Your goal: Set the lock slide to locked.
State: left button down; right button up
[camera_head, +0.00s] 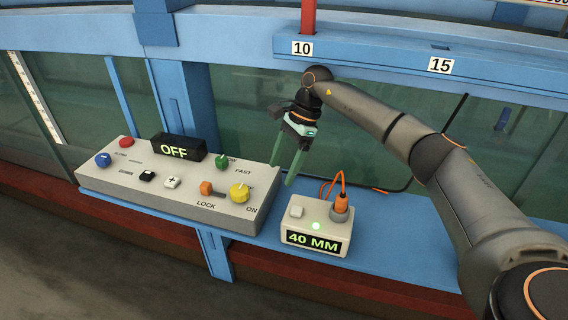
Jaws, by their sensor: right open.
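The lock slide is an orange knob (207,188) at the left end of a short dark slot, above the printed word LOCK on the grey control box (110,185). My right gripper (281,174) is open and empty, its green fingers pointing down by the right end of the control box. It is to the right of the orange knob and apart from it. My left gripper is not in view.
The control box also carries a yellow knob (239,193), a green knob (222,161), a blue knob (103,160), a red button (126,142) and an OFF display (177,147). A smaller box (318,226) reading 40 MM, with an orange cable, stands to the right. The flume glass rises behind.

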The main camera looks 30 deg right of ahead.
aim_at(206, 188)
jog(key=k, duration=1)
